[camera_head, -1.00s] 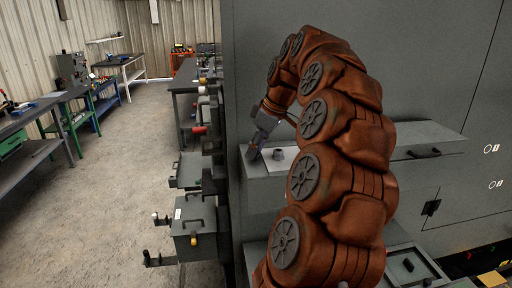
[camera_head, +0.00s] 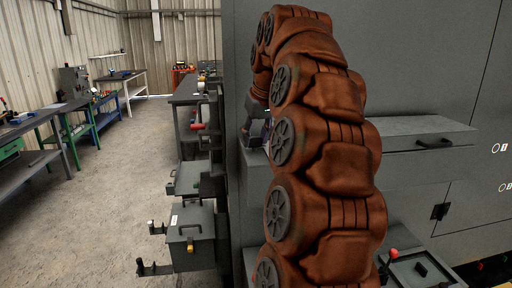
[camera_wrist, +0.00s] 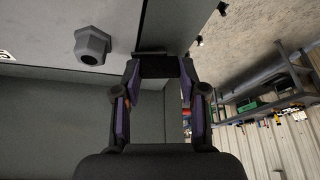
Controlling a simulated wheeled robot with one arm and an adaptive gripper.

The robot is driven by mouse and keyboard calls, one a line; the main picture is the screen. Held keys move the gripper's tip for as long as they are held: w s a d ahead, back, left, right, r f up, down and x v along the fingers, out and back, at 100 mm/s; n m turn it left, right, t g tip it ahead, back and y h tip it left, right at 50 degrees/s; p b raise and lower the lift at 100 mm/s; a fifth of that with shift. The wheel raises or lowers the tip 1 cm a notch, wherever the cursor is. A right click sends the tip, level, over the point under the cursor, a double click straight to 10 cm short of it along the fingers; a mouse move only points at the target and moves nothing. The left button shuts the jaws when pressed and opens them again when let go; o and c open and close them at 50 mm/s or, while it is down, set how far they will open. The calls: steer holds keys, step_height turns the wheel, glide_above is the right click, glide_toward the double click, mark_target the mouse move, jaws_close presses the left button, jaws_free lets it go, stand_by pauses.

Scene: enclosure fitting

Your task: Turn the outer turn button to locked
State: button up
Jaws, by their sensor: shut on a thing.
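My gripper (camera_wrist: 160,72) reaches up into the wrist view, its two fingers closed on a dark block, which I take to be the outer turn button (camera_wrist: 159,66). The block sits at the edge of a grey box surface (camera_wrist: 120,20). Its angle is hard to read, as the fingers cover its sides. In the head view my gripper (camera_head: 253,132) is at the left end of a grey box on the cabinet front, and my arm hides most of the contact.
A grey hexagonal fitting (camera_wrist: 91,46) stands up left of my fingers in the wrist view. The large grey cabinet (camera_head: 420,70) fills the right. Boxes with handles (camera_head: 192,235) line its left side. Floor at left is clear before workbenches (camera_head: 35,125).

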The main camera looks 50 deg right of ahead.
steer(key=shift+m+g+h+b, duration=0.3)
steer(key=shift+m+h+b, duration=0.3)
steer(key=shift+m+b, duration=0.7)
steer(key=shift+m, duration=0.5)
steer(key=o, duration=1.1)
steer(key=shift+o, duration=0.2)
steer(key=shift+r, duration=0.15)
steer(key=shift+v, duration=1.3)
steer(key=shift+s+a+r, duration=0.1)
steer(key=shift+s+a, duration=0.45)
steer(key=shift+s, duration=0.1)
steer(key=s+a, duration=0.6)
steer(key=s, duration=0.2)
steer(key=shift+a, duration=0.25)
steer(key=shift+s, duration=0.1)
